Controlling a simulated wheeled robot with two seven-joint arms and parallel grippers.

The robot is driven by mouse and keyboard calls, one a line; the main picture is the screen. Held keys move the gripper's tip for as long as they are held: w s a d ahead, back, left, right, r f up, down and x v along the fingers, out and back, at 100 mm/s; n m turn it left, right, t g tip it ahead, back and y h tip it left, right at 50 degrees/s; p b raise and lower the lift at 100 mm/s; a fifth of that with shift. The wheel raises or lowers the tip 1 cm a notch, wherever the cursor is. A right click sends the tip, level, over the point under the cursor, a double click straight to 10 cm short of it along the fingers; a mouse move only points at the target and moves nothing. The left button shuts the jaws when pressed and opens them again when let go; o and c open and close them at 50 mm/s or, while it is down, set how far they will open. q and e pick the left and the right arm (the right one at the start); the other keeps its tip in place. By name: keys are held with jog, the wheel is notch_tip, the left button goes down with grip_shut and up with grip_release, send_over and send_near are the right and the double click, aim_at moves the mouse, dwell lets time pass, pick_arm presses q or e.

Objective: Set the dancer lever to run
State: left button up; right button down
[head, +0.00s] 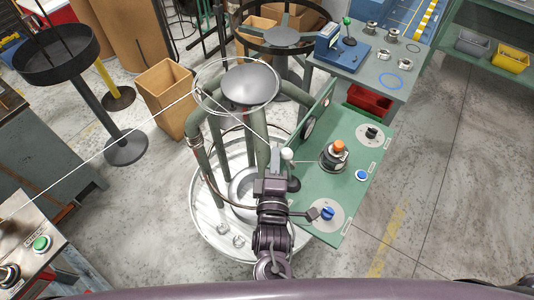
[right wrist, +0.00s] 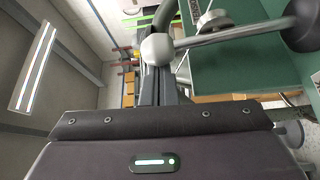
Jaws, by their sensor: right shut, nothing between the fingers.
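My right gripper (head: 276,152) is shut and empty beside the left edge of the green control panel (head: 345,200). A pale round knob (head: 287,154) sits just right of its fingertips; I cannot tell whether they touch. A dark ball (head: 294,185) shows by the gripper's body. In the right wrist view, a grey rod, which looks like the dancer lever (right wrist: 225,37), runs from a pale hub (right wrist: 157,49) to a dark ball (right wrist: 303,25). The shut fingers (right wrist: 160,88) are below the hub, partly hidden by it. My left gripper is out of view.
The panel carries an orange-topped control (head: 338,147), a blue knob (head: 327,213), a blue button (head: 361,175) and a black knob (head: 372,132). A wire (head: 110,147) crosses from the left to a ring. A green-legged stand (head: 220,165) rises left of my gripper.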

jog(key=s+d+m+t+h, duration=0.1)
jog(key=s+d+m+t, duration=0.1)
jog(key=s+d+m, duration=0.2)
jog(key=d+m+b, duration=0.1)
jog(key=d, duration=0.1)
jog(key=shift+s+d+f+m+h, duration=0.2)
jog(key=shift+s+d+m+h, duration=0.1)
jog(key=shift+s+m, duration=0.1)
dwell(0.4)
